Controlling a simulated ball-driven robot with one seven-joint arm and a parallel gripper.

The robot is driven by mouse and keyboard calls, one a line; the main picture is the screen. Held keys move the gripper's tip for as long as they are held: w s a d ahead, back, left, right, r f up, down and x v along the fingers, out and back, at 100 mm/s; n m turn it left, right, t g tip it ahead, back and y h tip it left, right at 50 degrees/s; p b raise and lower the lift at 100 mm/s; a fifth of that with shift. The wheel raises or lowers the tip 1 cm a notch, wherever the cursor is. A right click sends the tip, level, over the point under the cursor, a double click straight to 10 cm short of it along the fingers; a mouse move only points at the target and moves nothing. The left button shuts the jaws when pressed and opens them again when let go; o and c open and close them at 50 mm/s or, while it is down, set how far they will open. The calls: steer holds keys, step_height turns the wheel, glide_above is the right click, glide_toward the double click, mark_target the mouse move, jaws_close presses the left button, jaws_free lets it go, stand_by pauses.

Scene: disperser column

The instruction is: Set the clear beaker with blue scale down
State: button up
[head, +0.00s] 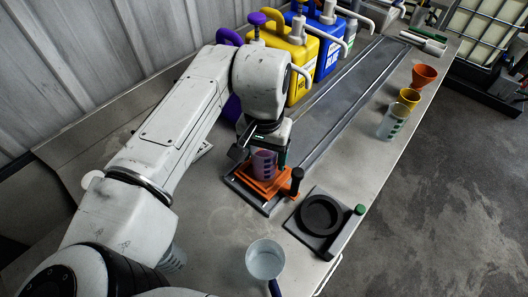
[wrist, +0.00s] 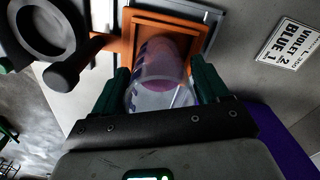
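The clear beaker with blue scale (wrist: 160,84) holds a violet-pink liquid and shows dark blue marks on its side. My gripper (wrist: 163,92) has its green fingers on both sides of the beaker and is shut on it. In the head view the beaker (head: 263,163) is partly hidden under my gripper (head: 265,148). It is over the orange platform (head: 284,187) at the near end of the grey track. I cannot tell whether its base touches the platform.
A black round holder (head: 321,214) stands right of the platform. Another clear beaker (head: 391,124), a yellow cup (head: 409,97) and an orange funnel (head: 424,76) line the right edge. Yellow (head: 277,52) and blue (head: 329,45) dispensers stand behind.

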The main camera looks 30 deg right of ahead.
steer(key=shift+o, duration=0.7)
steer(key=shift+r, duration=0.1)
step_height(320, 180, up, 12)
steer(key=b, duration=0.1)
